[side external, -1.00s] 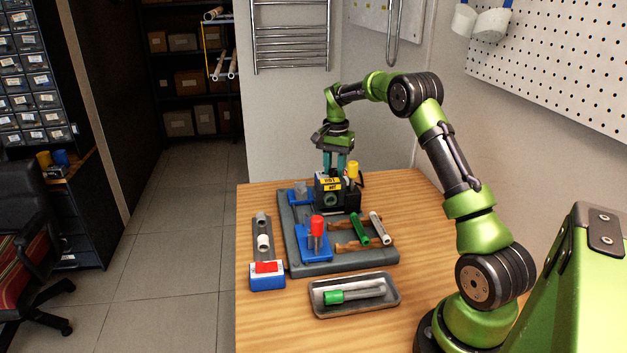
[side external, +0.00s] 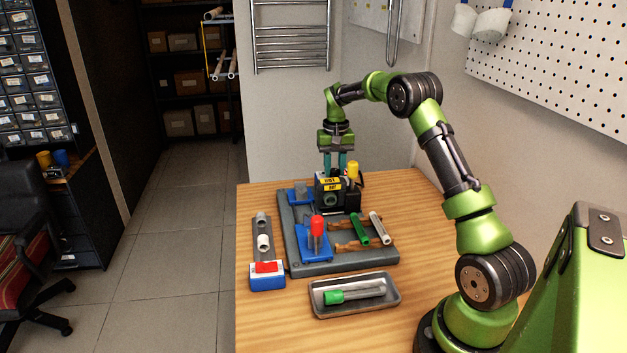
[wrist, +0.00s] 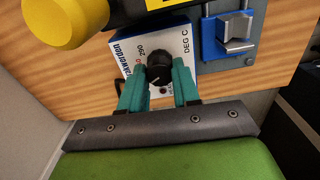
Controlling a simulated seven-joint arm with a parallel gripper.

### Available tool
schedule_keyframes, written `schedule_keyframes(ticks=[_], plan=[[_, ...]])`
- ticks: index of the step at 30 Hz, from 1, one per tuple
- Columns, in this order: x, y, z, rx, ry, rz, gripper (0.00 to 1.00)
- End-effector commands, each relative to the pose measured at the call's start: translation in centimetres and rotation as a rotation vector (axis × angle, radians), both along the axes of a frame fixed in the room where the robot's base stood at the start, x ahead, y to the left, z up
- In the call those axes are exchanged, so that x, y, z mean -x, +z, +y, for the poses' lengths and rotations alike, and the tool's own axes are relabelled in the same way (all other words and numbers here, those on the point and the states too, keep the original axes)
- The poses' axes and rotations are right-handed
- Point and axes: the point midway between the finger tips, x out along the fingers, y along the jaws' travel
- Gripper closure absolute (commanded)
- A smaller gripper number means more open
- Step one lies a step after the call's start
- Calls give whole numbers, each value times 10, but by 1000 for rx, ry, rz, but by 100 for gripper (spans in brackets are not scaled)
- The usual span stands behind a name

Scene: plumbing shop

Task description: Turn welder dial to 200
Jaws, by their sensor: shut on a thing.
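The welder dial (wrist: 159,73) is a black round knob with a light pointer mark, on a white control panel (wrist: 183,42) lettered "DEG C" and "290". The other scale numbers are too small or hidden to read, so I cannot tell the setting. My gripper (wrist: 158,84) is shut on the dial, with one teal finger on each side. In the side view my gripper (side external: 335,170) points straight down behind the black welder block (side external: 330,194) with its yellow "HOT" label.
A yellow-capped part (side external: 352,169) stands close beside the gripper. A blue clamp (wrist: 228,33) is beside the panel. A red-topped part (side external: 317,223) stands on the grey base (side external: 330,267). A tray (side external: 354,309) holds a green-ended tube. The table's right side is clear.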

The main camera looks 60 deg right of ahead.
Motion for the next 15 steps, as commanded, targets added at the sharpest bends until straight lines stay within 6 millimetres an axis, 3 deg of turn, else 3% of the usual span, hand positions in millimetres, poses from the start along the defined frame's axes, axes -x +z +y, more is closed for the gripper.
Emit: schedule_keyframes(ticks=[15], plan=[[0, 2, -1, 1, 481, -3, 99]])
